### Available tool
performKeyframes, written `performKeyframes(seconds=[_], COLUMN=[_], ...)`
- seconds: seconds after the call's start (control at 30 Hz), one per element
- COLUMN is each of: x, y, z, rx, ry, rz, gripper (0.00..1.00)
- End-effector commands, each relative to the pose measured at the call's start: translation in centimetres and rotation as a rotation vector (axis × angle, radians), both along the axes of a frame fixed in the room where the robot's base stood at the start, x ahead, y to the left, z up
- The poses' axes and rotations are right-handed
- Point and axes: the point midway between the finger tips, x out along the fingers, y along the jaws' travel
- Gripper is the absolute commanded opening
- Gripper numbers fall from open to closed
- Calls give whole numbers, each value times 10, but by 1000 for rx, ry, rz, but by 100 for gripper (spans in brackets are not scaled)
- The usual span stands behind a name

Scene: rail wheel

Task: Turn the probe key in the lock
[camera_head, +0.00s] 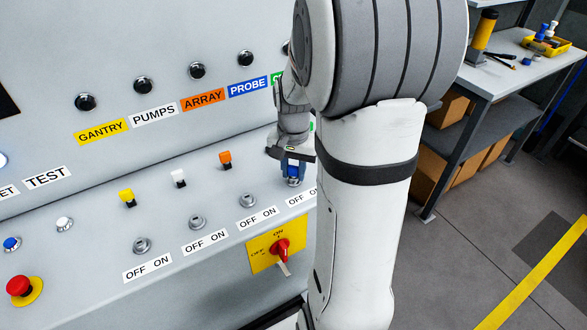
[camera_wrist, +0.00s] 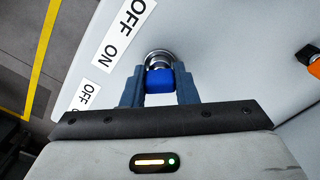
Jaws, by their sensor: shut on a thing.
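The blue probe key (camera_wrist: 160,80) sits in its round metal lock (camera_wrist: 158,58) on the panel, in the wrist view. My gripper (camera_wrist: 160,88) is shut on the key's head, with one finger on each side. In the head view my gripper (camera_head: 293,165) is over the same lock (camera_head: 293,181), below the blue PROBE label (camera_head: 248,87). The OFF ON label (camera_wrist: 119,33) of this lock lies beside it in the wrist view. The key's shaft is hidden, and I cannot tell its exact turn angle.
Yellow (camera_head: 127,197), white (camera_head: 179,178) and orange (camera_head: 225,158) keys stand left of my gripper. A red rotary switch (camera_head: 281,248) on a yellow plate and a red stop button (camera_head: 20,286) are on the panel. A workbench (camera_head: 505,60) stands at the right.

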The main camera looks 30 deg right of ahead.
Motion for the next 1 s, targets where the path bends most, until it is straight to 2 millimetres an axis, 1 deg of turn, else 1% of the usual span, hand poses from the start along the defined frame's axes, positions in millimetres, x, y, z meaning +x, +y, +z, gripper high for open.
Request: performKeyframes(seconds=[0.13,0.43,0.6,0.73,1.0], x=[0,0,0,0,0], y=[0,0,0,0,0], z=[0,0,0,0,0], rx=[0,0,0,0,0], ry=[-1,-1,-1,-1,-1], rz=[-78,-100,-267,-363,-380], gripper=[1,1,1,1,1])
